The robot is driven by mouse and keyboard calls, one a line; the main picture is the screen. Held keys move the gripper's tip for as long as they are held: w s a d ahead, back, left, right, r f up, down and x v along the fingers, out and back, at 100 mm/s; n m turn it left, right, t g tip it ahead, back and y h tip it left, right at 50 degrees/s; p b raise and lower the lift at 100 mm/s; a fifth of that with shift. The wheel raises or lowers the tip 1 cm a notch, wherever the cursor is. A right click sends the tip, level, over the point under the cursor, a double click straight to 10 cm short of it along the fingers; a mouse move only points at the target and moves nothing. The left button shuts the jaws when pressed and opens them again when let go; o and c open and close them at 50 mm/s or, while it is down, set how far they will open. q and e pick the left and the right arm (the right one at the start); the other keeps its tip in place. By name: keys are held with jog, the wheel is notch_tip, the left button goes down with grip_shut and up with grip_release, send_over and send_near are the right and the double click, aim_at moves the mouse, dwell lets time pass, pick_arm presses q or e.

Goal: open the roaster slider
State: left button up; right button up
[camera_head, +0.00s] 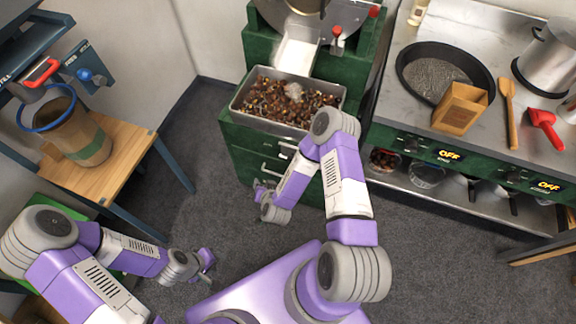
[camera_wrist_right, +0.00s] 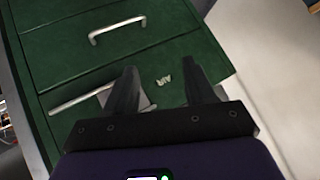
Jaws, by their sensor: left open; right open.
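The roaster (camera_head: 322,20) stands at the top of the head view on a green cabinet, with a pale metal chute (camera_head: 296,55) sloping toward me. A red-topped lever (camera_head: 337,38) is right of the chute, and a red knob (camera_head: 374,11) is further right; I cannot tell which is the slider. My right gripper (camera_head: 260,190) is low before the cabinet, well below these parts. In the right wrist view it (camera_wrist_right: 163,75) is open and empty, facing green drawer fronts. My left gripper (camera_head: 208,262) is open and empty above the floor at lower left.
A metal tray (camera_head: 240,109) of chestnuts sits under the chute. The green cabinet (camera_head: 245,150) has drawer handles (camera_wrist_right: 117,28). A counter with a black pan (camera_head: 440,75) and paper bag (camera_head: 460,108) is right; a wooden table (camera_head: 120,150) with a bucket (camera_head: 85,145) is left.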

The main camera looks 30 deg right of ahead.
aim_at(290, 160)
jog(key=w+d+m+h+b, duration=0.1)
jog(key=d+h, duration=0.1)
jog(key=d, duration=0.2)
jog(key=w+d+f+m+h+b, duration=0.1)
jog(key=w+d+h+b, duration=0.1)
jog(key=d+h, duration=0.1)
jog(key=w+d+f+m+h+b, duration=0.1)
jog(key=d+m+h, duration=0.1)
jog(key=d, duration=0.3)
jog(key=shift+w+d+f+b, duration=0.2)
jog(key=shift+d+b, duration=0.05)
jog(key=shift+b, duration=0.05)
jog(key=shift+w+d+f, duration=0.1)
jog(key=shift+w+d, duration=0.2)
jog(key=shift+w, duration=0.1)
grip_shut()
